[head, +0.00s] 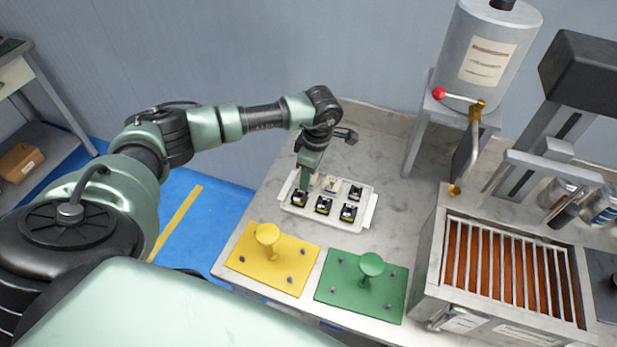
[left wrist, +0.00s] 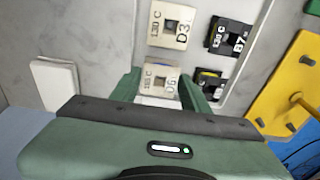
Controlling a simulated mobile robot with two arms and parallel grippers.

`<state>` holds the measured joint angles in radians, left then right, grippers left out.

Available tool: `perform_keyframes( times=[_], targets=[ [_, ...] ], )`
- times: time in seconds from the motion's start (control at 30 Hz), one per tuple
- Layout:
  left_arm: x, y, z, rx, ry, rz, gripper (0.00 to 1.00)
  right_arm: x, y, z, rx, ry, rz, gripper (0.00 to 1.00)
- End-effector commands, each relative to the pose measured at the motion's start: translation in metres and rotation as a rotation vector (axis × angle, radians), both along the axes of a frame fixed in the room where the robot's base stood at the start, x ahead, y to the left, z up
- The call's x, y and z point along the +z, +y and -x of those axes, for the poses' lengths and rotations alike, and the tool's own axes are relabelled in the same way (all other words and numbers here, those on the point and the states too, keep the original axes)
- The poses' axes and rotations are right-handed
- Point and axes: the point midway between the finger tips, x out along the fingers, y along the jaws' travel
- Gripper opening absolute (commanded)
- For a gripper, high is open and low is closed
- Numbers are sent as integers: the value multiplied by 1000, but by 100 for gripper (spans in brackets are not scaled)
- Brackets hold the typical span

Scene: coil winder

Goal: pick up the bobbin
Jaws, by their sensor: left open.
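A white tray (head: 369,212) on the bench holds several small square bobbins, black ones in front and a cream bobbin (head: 331,184) behind. My left gripper (head: 305,183) points down over the tray's left rear part. In the left wrist view its open fingers (left wrist: 160,92) stand on either side of a cream bobbin (left wrist: 160,77) marked 115 C; its lower part is hidden by the gripper. Whether the fingers touch it cannot be told. Another cream bobbin, marked D3 (left wrist: 172,25), lies beyond it, with a black bobbin marked B7 (left wrist: 230,37) to the right. My right gripper is not in view.
A yellow plate with a post (head: 290,272) and a green plate with a post (head: 340,284) lie in front of the tray. A barred box (head: 437,262) and a tank on a stand (head: 465,75) are at the right. Bench behind the tray is clear.

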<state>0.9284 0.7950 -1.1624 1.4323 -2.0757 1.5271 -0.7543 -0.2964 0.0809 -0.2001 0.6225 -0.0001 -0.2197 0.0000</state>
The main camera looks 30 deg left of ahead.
Motion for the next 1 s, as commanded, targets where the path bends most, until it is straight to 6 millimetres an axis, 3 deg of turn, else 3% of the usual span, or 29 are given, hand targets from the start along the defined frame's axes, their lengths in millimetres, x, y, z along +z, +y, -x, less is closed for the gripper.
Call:
perform_keyframes(
  times=[0.03, 0.2, 0.47, 0.67, 0.83, 1.0],
  targets=[
    [0, 0, 0, 0, 0, 0, 43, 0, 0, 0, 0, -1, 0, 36],
    [0, 0, 0, 0, 0, 1, 0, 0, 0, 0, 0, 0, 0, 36],
    [2, 0, 0, 0, -1, 1, 0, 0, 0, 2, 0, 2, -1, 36],
    [16, 0, -1, 1, -3, 1, 0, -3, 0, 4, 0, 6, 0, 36],
    [47, 0, -2, -1, -6, 2, 0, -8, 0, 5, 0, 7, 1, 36],
    [96, 0, -2, 0, -10, 1, 0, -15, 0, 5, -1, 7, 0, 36]
  ],
)
